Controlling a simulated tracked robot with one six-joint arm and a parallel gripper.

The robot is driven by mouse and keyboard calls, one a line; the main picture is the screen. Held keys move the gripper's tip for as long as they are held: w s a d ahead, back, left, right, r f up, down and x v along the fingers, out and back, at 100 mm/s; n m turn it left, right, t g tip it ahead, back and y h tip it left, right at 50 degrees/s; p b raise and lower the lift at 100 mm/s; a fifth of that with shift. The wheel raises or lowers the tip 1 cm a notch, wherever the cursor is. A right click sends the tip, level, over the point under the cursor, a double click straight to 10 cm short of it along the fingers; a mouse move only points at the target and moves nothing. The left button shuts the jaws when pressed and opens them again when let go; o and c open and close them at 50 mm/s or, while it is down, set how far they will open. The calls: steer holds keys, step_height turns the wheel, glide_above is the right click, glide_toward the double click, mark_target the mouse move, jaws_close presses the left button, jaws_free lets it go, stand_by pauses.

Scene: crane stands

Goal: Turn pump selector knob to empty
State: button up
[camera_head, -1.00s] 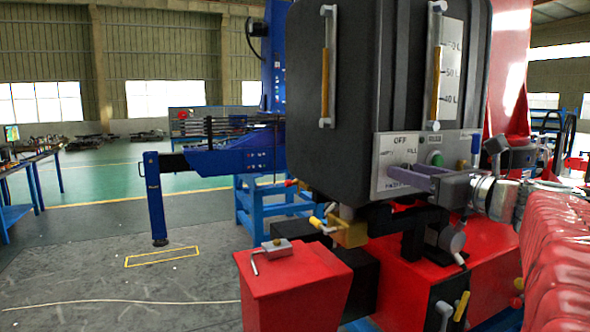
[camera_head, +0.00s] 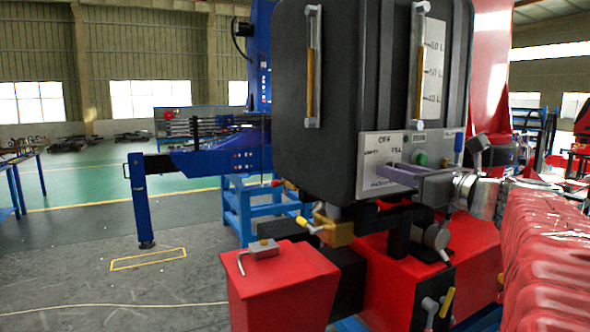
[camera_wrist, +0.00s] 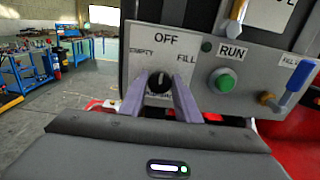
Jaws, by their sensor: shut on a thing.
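The pump selector knob (camera_wrist: 159,84) is a small black round knob on a light grey panel (camera_wrist: 191,62) in the wrist view. Labels around it read OFF above, EMPTY at upper left and FILL at upper right; lettering below is partly hidden by my fingers. My gripper (camera_wrist: 161,78) has its two purple fingers on either side of the knob, shut on it. The knob's mark seems to point roughly up toward OFF, but it is too small to be sure. In the head view my gripper (camera_head: 387,172) reaches the panel from the right and hides the knob.
A green RUN button (camera_wrist: 222,80) sits right of the knob, with a blue-handled lever (camera_wrist: 296,82) beyond it. The panel is on a black tank (camera_head: 372,90). A red box (camera_head: 280,285) stands below left. Open floor lies at left.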

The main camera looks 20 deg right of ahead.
steer(key=shift+n, duration=0.4)
steer(key=n, duration=0.8)
steer(key=shift+a+f, duration=0.1)
steer(key=shift+a, duration=0.05)
stand_by(0.4)
steer(key=o, duration=1)
steer(key=shift+s+d, duration=0.2)
steer(key=shift+s, duration=6.7)
steer(key=shift+w+f, duration=0.1)
